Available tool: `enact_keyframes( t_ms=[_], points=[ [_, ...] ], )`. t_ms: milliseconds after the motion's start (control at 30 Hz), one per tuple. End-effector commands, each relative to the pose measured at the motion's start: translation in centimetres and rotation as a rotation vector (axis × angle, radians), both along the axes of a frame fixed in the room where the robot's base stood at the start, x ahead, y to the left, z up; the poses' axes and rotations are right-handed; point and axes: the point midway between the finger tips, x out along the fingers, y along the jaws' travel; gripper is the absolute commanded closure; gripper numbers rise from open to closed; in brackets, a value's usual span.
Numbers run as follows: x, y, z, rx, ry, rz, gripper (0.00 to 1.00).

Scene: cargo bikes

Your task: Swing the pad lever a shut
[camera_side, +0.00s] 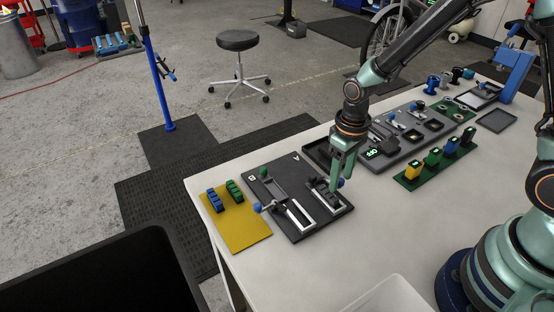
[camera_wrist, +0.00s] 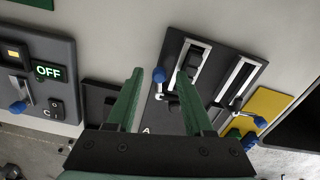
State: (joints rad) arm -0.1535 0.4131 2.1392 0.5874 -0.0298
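A dark plate (camera_side: 285,224) bears two lever fixtures marked A and B, each with a pale metal frame. Pad lever a has a blue knob (camera_side: 340,183), also visible in the wrist view (camera_wrist: 158,75), beside the A-side frame (camera_wrist: 208,52). My gripper (camera_side: 338,182) points down over the A side. In the wrist view my gripper (camera_wrist: 160,74) is open, with its fingers apart and the blue knob between their tips in the picture. Whether they touch it I cannot tell. Lever b's blue knob (camera_side: 258,207) sticks out at the plate's left.
A yellow mat (camera_side: 246,229) with blue and green blocks lies left of the plate. A grey panel (camera_side: 402,150) with an OFF display stands right of it, and a green strip (camera_side: 438,163) with several coloured blocks lies beyond. The table's near middle is clear.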

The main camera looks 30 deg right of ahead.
Motion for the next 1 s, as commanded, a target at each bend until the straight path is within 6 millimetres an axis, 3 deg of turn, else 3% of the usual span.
enact_keyframes(
  t_ms=[267, 700, 1000],
  points=[
    [0.1, 0.0, 1.1, 0.000, -0.002, 0.000, 0.48],
    [0.1, 0.0, 9.3, 0.001, -0.006, 0.000, 0.48],
    [0.0, 0.0, 12.0, 0.000, 0.000, 0.000, 0.48]
  ],
)
